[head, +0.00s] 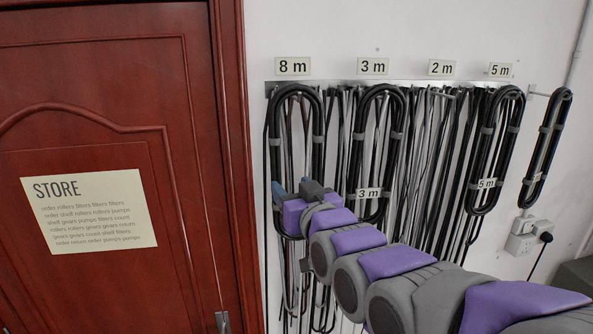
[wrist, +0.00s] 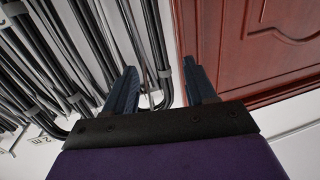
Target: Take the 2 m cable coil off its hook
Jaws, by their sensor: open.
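The 2 m label (head: 441,68) is on the wall rail. Under it I see thin hanging cables and no thick coil. A smaller dark coil (head: 553,130) hangs apart on its own hook (head: 540,93) at the far right; its tag is too small to read, so I cannot tell whether it is the 2 m coil. My gripper (head: 292,190) is open in front of the lower part of the coil under the 8 m label, well left of the 2 m label. In the wrist view its blue fingers (wrist: 160,88) are apart, with a cable loop behind them.
Coils hang under the 8 m (head: 292,66), 3 m (head: 373,66) and 5 m (head: 500,70) labels, with many loose cables between. A red door (head: 110,90) with a STORE notice (head: 88,212) is at left. A socket with a plug (head: 528,237) is below the far-right coil.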

